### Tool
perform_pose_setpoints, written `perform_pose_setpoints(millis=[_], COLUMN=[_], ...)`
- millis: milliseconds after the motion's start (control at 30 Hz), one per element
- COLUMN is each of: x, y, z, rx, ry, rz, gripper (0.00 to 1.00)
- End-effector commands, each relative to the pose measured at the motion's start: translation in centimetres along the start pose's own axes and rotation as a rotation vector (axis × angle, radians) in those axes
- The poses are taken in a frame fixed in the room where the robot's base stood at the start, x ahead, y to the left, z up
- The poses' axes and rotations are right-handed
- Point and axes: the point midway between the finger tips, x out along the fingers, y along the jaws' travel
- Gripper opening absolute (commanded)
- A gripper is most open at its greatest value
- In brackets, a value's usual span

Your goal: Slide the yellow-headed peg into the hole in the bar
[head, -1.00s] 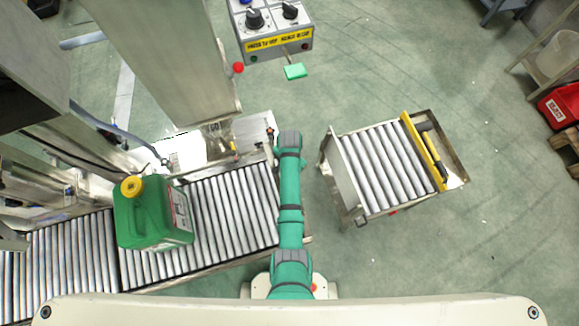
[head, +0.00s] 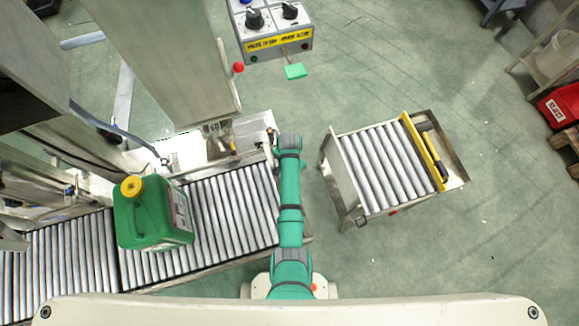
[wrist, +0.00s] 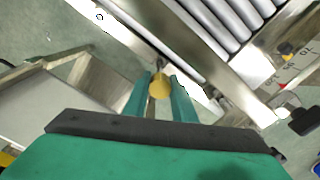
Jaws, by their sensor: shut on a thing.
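My gripper (wrist: 165,98) is shut on the yellow-headed peg, with its two green fingers on either side of the round yellow head (wrist: 159,84) in the wrist view. A short dark part shows just beyond the head, close to a metal bar (wrist: 188,58) that runs diagonally along the roller conveyor. I cannot make out the hole, or whether the peg's tip is in it. In the head view my arm reaches to the right end of the conveyor, and the arm hides the fingers and most of the peg.
A green canister (head: 150,215) with a yellow cap stands on the roller conveyor (head: 235,205). A separate roller cart (head: 385,170) is to the right, with floor between. A control box (head: 275,32) is above, and a steel column (head: 165,60) stands left of it.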

Motion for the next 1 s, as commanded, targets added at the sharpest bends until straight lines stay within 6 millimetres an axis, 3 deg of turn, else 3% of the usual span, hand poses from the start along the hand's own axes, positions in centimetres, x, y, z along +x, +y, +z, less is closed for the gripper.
perform_pose_setpoints(millis=[1000], x=[2.2], y=[0.0], z=[0.0], rx=[0.000], ry=[0.000], rz=[0.000], gripper=[0.02])
